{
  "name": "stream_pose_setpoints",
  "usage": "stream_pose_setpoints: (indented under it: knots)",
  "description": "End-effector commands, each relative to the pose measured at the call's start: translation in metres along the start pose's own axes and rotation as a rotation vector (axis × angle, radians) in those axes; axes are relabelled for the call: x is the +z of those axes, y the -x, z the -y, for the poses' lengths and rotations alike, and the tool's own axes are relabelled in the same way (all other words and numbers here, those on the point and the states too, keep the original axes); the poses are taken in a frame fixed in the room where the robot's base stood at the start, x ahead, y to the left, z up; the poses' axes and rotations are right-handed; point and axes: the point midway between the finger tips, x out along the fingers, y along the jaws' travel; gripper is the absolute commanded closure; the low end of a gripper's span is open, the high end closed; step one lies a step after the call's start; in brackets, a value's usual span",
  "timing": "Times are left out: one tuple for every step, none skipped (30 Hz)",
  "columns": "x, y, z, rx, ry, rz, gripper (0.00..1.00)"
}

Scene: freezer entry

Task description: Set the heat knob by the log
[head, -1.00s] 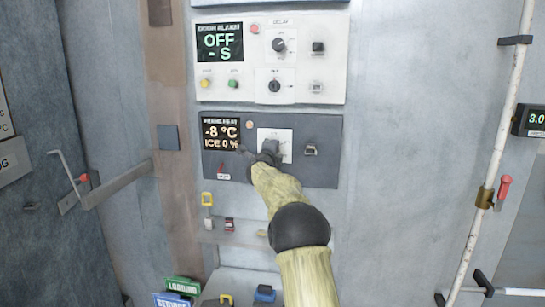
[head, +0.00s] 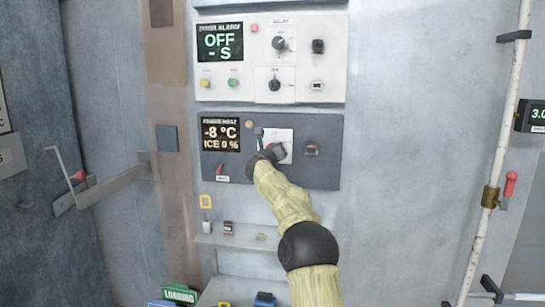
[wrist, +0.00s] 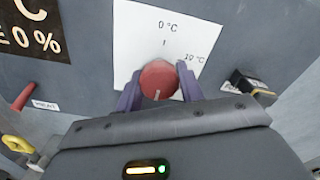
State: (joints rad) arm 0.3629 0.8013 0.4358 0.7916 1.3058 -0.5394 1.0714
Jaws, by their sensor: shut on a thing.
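The heat knob is a round red knob (wrist: 158,77) on a white plate (wrist: 128,50) marked "0 °C" and "10 °C". A pale mark shows on the knob's lower side in the wrist view. My gripper (wrist: 160,88) is shut on the knob, one purple finger on each side. In the head view my gripper (head: 268,148) covers part of the knob. The dark heat panel (head: 315,170) has a display (head: 221,133) reading "-8 °C" and "ICE 0 %". The log is not readable; only a cut-off grey sign (head: 10,157) shows at the left edge.
A white door alarm panel (head: 330,75) with knobs and buttons is above. A red switch (wrist: 24,97) and a dark switch (wrist: 248,84) flank the knob. A small shelf (head: 240,240) lies below. A white pipe (head: 497,150) runs along the right.

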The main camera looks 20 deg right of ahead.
Motion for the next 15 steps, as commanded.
stream_pose_setpoints:
  knots:
    - [-0.0043, -0.0004, -0.0029, 0.002, -0.047, -0.002, 0.85]
    - [-0.0045, -0.0005, -0.0031, 0.002, -0.075, -0.002, 0.85]
    - [-0.0043, -0.0005, -0.0033, 0.003, -0.113, -0.002, 0.85]
    - [-0.0044, -0.0006, -0.0033, 0.003, -0.142, -0.002, 0.85]
    - [-0.0046, -0.0006, -0.0035, 0.003, -0.169, -0.003, 0.85]
    - [-0.0044, -0.0006, -0.0036, 0.003, -0.206, -0.002, 0.85]
    - [-0.0042, -0.0006, -0.0034, 0.003, -0.231, -0.002, 0.85]
    - [-0.0042, -0.0007, -0.0033, 0.002, -0.256, -0.002, 0.85]
    - [-0.0040, -0.0006, -0.0034, 0.003, -0.289, -0.003, 0.85]
    - [-0.0037, -0.0005, -0.0033, 0.002, -0.312, -0.003, 0.85]
    - [-0.0035, -0.0005, -0.0030, 0.002, -0.335, -0.003, 0.85]
    - [-0.0035, -0.0005, -0.0031, 0.002, -0.362, -0.003, 0.85]
    - [-0.0033, -0.0005, -0.0032, 0.002, -0.381, -0.003, 0.85]
    - [-0.0030, -0.0005, -0.0032, 0.002, -0.400, -0.003, 0.85]
    - [-0.0028, -0.0005, -0.0030, 0.002, -0.421, -0.003, 0.85]
